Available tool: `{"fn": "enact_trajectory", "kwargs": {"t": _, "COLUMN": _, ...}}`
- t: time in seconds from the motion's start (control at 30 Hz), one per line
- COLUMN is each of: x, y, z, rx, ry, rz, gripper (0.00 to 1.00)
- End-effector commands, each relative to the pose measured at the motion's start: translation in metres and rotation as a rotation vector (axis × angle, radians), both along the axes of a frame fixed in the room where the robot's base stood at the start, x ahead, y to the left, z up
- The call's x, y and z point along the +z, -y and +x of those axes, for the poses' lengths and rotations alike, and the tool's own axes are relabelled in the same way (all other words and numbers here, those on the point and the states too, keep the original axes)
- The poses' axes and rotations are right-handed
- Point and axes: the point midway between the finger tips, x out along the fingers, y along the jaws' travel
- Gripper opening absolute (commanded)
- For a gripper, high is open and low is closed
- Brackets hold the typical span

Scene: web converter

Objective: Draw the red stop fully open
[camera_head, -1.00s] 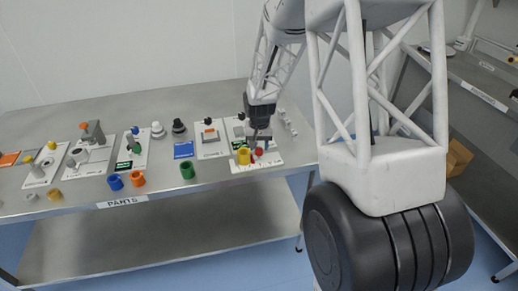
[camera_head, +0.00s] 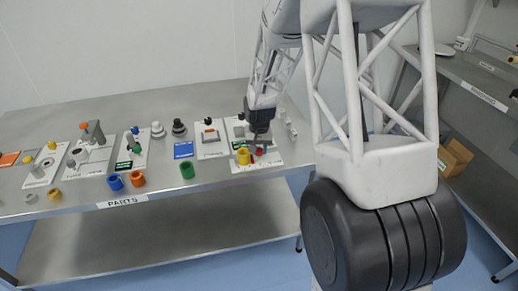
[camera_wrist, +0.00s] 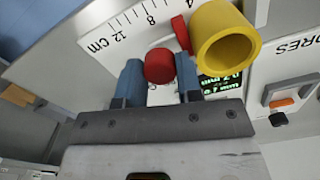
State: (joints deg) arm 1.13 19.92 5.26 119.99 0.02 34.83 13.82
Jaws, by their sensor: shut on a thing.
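The red stop (camera_wrist: 159,65) is a rounded red knob beside a printed centimetre scale (camera_wrist: 128,27) on a white panel. My gripper (camera_wrist: 160,78) has its two blue-grey fingers on either side of this knob, closed on it. A second red piece (camera_wrist: 181,34) shows just beyond it, next to a yellow ring (camera_wrist: 224,40); I cannot tell how the red pieces join. In the head view my gripper (camera_head: 259,143) is low over the panel (camera_head: 290,160), and only a little red (camera_head: 260,150) shows beside it.
The yellow ring (camera_head: 243,156) stands close to the left of my gripper. A dark display with green text (camera_wrist: 220,84) is near the fingers. Other panels, a blue card (camera_head: 183,150) and coloured rings (camera_head: 137,178) lie further left on the metal table (camera_head: 220,180).

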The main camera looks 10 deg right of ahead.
Motion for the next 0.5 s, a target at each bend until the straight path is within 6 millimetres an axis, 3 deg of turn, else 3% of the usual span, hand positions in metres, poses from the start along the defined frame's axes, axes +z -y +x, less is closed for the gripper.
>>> {"fn": "enact_trajectory", "kwargs": {"t": 0.17, "x": 0.000, "y": 0.006, "z": 0.000, "rx": -0.001, "ry": 0.001, "rz": 0.000, "gripper": 0.00}}
{"fn": "enact_trajectory", "kwargs": {"t": 0.5, "x": 0.001, "y": 0.051, "z": 0.001, "rx": -0.003, "ry": 0.002, "rz": -0.001, "gripper": 0.00}}
